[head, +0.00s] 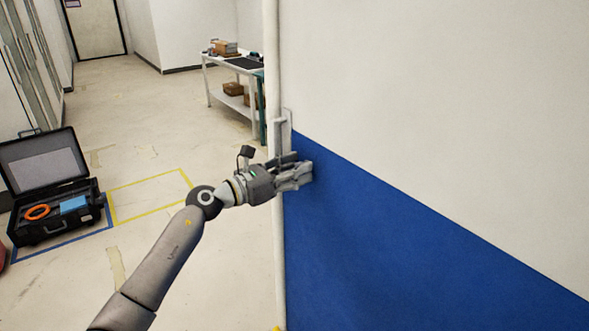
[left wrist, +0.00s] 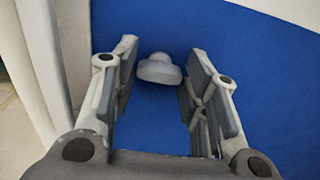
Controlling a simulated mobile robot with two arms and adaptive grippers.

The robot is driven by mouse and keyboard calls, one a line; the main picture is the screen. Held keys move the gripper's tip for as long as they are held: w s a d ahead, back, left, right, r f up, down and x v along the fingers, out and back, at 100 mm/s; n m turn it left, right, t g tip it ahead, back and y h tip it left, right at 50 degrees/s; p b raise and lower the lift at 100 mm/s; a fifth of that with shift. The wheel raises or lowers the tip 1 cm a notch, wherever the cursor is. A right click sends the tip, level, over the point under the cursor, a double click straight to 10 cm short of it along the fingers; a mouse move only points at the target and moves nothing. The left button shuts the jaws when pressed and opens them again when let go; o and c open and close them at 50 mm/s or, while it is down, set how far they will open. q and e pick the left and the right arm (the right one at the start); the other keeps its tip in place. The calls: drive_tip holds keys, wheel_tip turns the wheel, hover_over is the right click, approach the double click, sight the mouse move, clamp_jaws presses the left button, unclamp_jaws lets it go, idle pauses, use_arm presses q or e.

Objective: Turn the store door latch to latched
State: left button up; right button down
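The store door (head: 420,240) fills the right of the head view, white above and blue below. In the left wrist view, a grey rounded knob (left wrist: 160,70), which looks like the latch, sits on the blue panel (left wrist: 255,75). My left gripper (head: 303,173) is at the door's left edge, in front of the blue part. In the left wrist view its fingers (left wrist: 162,52) are open, one on each side of the knob, with gaps visible. In the head view the gripper hides the knob. My right gripper is not in view.
A grey upright fitting (head: 284,125) is on the door edge just above my gripper. A white table (head: 213,62) with boxes stands behind. An open black case (head: 45,185) lies on the floor at left, beside a yellow-taped rectangle (head: 150,195). The floor between is clear.

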use_arm(q)
drive_tip(key=c, duration=0.5)
drive_tip(key=shift+o, duration=0.2)
drive_tip(key=shift+w+a+f+n+p, duration=0.1)
drive_tip(key=shift+n+p, duration=2.8)
drive_tip(key=shift+n, duration=1.55)
drive_tip(key=shift+w+f+n+p, duration=0.1)
drive_tip(key=shift+n+p, duration=2.8)
drive_tip(key=shift+n, duration=1.55)
drive_tip(key=shift+s, duration=0.1)
